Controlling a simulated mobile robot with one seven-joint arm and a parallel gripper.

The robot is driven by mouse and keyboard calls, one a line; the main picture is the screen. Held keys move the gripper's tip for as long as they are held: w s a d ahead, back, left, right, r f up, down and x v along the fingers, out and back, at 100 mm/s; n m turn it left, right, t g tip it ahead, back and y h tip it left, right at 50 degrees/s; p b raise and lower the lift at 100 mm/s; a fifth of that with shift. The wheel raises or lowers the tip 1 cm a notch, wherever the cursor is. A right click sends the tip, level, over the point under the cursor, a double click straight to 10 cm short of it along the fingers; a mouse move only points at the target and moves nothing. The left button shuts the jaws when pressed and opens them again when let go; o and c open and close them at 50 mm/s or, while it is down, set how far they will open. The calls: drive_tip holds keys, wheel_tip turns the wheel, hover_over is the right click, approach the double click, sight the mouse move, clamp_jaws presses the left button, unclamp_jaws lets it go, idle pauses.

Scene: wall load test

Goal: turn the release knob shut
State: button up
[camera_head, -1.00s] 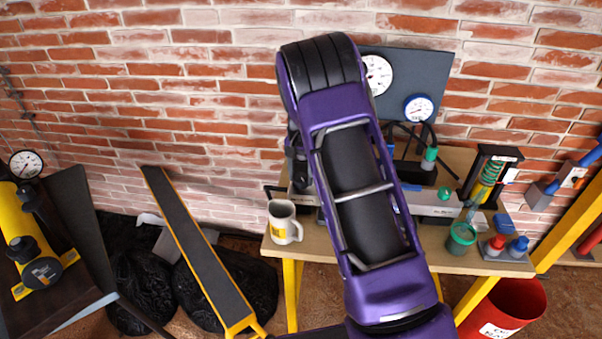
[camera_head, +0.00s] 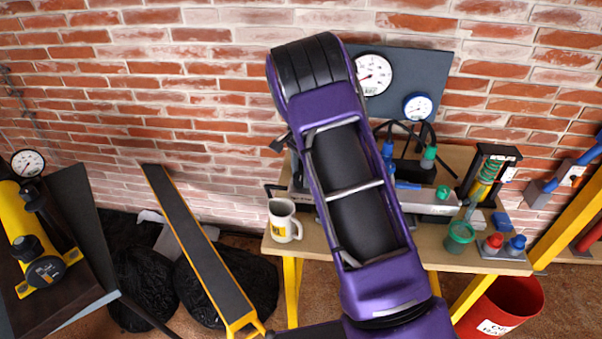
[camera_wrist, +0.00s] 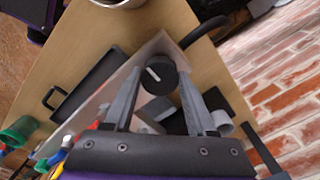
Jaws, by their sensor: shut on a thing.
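The release knob (camera_wrist: 160,77) is a round black knob with a white pointer line on its face. In the wrist view it sits at the edge of a long pale grey housing (camera_wrist: 110,92). My gripper (camera_wrist: 161,70) has one finger on each side of the knob and is shut on it. The pointer line runs slantwise across the face. In the head view my purple arm hides the knob and the fingertips. Part of the grey housing (camera_head: 437,203) shows right of my arm on the wooden bench.
A cream mug (camera_head: 281,222) stands at the bench's left front. Two dial gauges (camera_head: 373,75) (camera_head: 417,107) hang on a dark panel behind. A green cup (camera_head: 460,236), red and blue caps and a spring stand are at the right. A red bucket (camera_head: 510,300) stands below.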

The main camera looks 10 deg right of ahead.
idle(0.3)
drive_tip(key=o, duration=1.4)
drive_tip(key=shift+c, duration=0.2)
drive_tip(key=shift+r, duration=0.1)
wheel_tip(320, 180, up, 17)
drive_tip(key=shift+r, duration=0.1)
